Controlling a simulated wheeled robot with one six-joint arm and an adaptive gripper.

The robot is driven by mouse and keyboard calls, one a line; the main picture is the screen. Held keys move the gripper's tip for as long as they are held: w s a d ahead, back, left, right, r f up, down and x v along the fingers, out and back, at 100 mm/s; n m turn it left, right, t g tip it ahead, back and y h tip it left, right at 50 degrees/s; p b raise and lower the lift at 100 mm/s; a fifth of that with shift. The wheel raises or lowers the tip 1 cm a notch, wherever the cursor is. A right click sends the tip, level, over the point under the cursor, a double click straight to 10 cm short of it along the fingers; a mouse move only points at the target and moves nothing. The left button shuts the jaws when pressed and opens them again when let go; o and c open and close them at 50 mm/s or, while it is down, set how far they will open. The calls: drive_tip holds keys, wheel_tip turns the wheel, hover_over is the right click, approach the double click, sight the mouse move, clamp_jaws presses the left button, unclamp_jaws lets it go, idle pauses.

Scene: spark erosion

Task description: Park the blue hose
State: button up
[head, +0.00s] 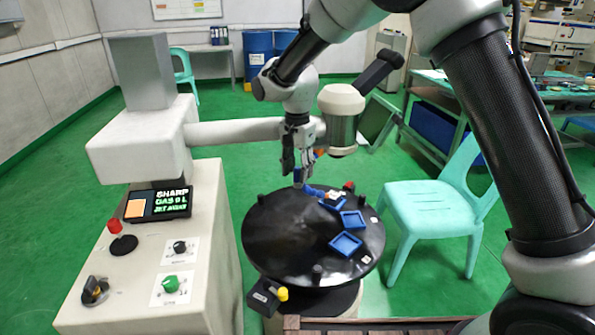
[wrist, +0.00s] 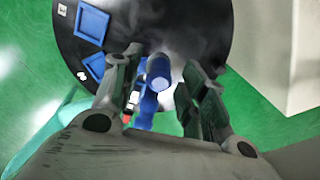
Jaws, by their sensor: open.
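The blue hose (head: 312,189) stands or lies at the far side of the black round table, just under my gripper (head: 300,178). In the wrist view its round blue end (wrist: 158,70) shows between the two fingers of my gripper (wrist: 163,65), and a blue length (wrist: 146,108) runs down behind it. The fingers are apart, one on each side of the hose in that view. I cannot tell whether either finger touches it. The lower part of the hose is partly hidden.
The black round table (head: 280,232) carries blue square trays (head: 345,243) on its right side and short black posts. A control cabinet (head: 150,270) stands left, with a pale horizontal arm (head: 235,131) reaching over. A turquoise chair (head: 425,205) stands right. The table's left half is bare.

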wheel_tip(320, 180, up, 11)
idle(0.3)
drive_tip(key=shift+c, duration=0.2)
drive_tip(key=shift+s+d, duration=0.1)
drive_tip(key=c, duration=0.4)
drive_tip(key=s+d+f+m+y, duration=0.2)
drive_tip(key=shift+s+d+g, duration=0.25)
drive_tip(key=shift+d+g, duration=0.1)
drive_tip(key=shift+g, duration=0.05)
clamp_jaws()
drive_tip(key=s+d+f+m+t+y, duration=0.3)
drive_tip(key=s+d+m+t+y, duration=0.3)
drive_tip(key=d+m, duration=0.75)
drive_tip(key=w+a+f+m, duration=0.1)
drive_tip(key=w+a+f, duration=0.2)
drive_tip(key=a, duration=0.3)
drive_tip(key=w+a+f+m, duration=0.1)
drive_tip(key=w+a+f, duration=0.2)
drive_tip(key=a, duration=0.3)
drive_tip(key=shift+f, duration=0.35)
